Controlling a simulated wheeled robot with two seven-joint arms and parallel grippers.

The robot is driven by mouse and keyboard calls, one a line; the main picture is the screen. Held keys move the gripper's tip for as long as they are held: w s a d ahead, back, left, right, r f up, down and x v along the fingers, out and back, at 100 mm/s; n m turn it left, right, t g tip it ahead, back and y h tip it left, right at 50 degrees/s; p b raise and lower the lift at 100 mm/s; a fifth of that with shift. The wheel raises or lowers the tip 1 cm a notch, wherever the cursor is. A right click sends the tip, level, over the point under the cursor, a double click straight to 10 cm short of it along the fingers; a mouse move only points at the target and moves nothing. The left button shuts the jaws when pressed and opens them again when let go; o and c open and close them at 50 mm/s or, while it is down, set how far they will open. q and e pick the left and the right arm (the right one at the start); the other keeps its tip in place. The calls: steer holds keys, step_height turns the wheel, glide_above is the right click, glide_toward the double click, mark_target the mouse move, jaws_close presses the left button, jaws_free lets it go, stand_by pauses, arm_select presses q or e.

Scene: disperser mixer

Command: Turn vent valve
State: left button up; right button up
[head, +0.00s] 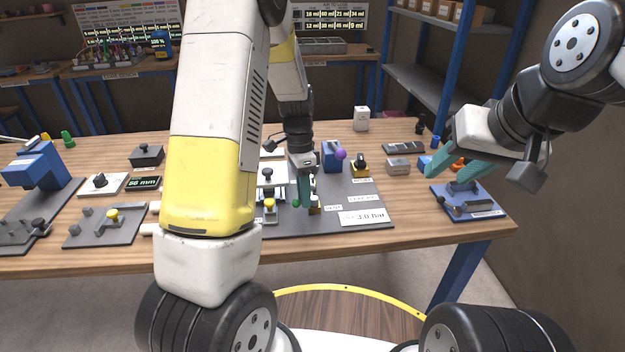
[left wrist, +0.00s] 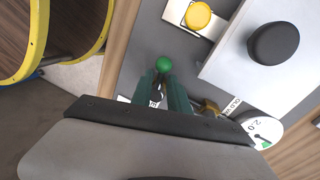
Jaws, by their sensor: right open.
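A small green knob (head: 295,203) is low on the grey panel board (head: 375,205), left of a label I cannot read for certain. The green knob also shows in the left wrist view (left wrist: 163,64), just beyond the fingertips. My left gripper (head: 305,203) points down at the board, beside the knob. In the left wrist view my left gripper (left wrist: 163,80) has its two teal fingers a little apart, with a label and a dark part visible in the gap. The knob's stem is mostly hidden. My right gripper (head: 448,172) is open and empty at the right, above the table.
A yellow knob (head: 269,204) and a black knob (left wrist: 273,42) are close to the left gripper. A gauge (left wrist: 262,130) is on its other side. A blue block with a purple ball (head: 340,154) stands behind. A blue fixture (head: 465,202) lies below the right gripper.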

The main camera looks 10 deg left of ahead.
arm_select(q)
jaws_close()
steer(key=shift+s+n, duration=0.1)
steer(key=shift+n, duration=0.2)
steer(key=n, duration=0.3)
steer(key=shift+s+d+n+t+h, duration=0.25)
steer(key=shift+s+n+t+h, duration=0.05)
steer(key=shift+s+n, duration=0.1)
steer(key=n, duration=0.2)
steer(key=shift+s+d+n, duration=0.2)
steer(key=shift+d+n, duration=0.05)
steer(key=shift+n, duration=0.05)
steer(key=n, duration=0.1)
steer(key=n+t, duration=0.1)
steer(key=n, duration=0.1)
steer(key=d+n, duration=0.1)
steer(key=n, duration=0.1)
steer(key=shift+s+h, duration=0.25)
steer(key=shift+h, duration=0.05)
steer(key=shift+d+n+t, duration=0.25)
steer(key=shift+n, duration=0.7)
steer(key=shift+d+n+t, duration=0.2)
steer(key=shift+n+t, duration=0.05)
steer(key=shift+n, duration=0.7)
steer(key=shift+o, duration=1.8)
jaws_free()
